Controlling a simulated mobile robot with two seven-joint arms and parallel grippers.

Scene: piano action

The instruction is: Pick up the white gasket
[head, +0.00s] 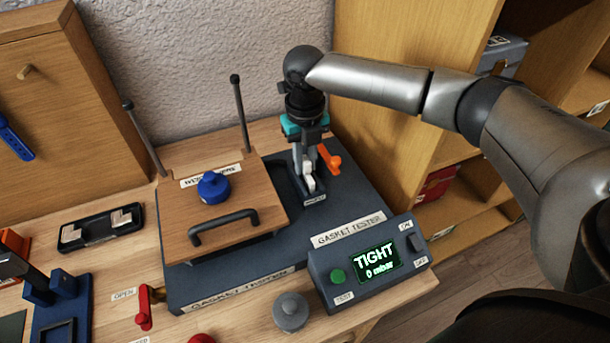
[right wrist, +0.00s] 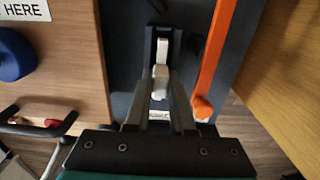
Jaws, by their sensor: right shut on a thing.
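The white gasket (right wrist: 160,82) shows between the fingertips of my right gripper (right wrist: 162,92) in the right wrist view. In the head view my right gripper (head: 310,178) points down at a narrow dark holder (head: 318,196) at the tester's back right, shut on the white piece. A second white part (right wrist: 163,50) stands just beyond the fingertips; I cannot tell whether it belongs to the gasket. The gasket's lower side is hidden, so I cannot tell whether it touches the holder. My left gripper is not in view.
An orange lever (head: 331,160) stands close right of my right gripper. The wooden lid (head: 230,227) with a blue knob (head: 213,188) and dark handle lies to its left. The gasket tester display (head: 378,259) reads TIGHT, 0 mbar. A shelf (head: 440,70) stands right.

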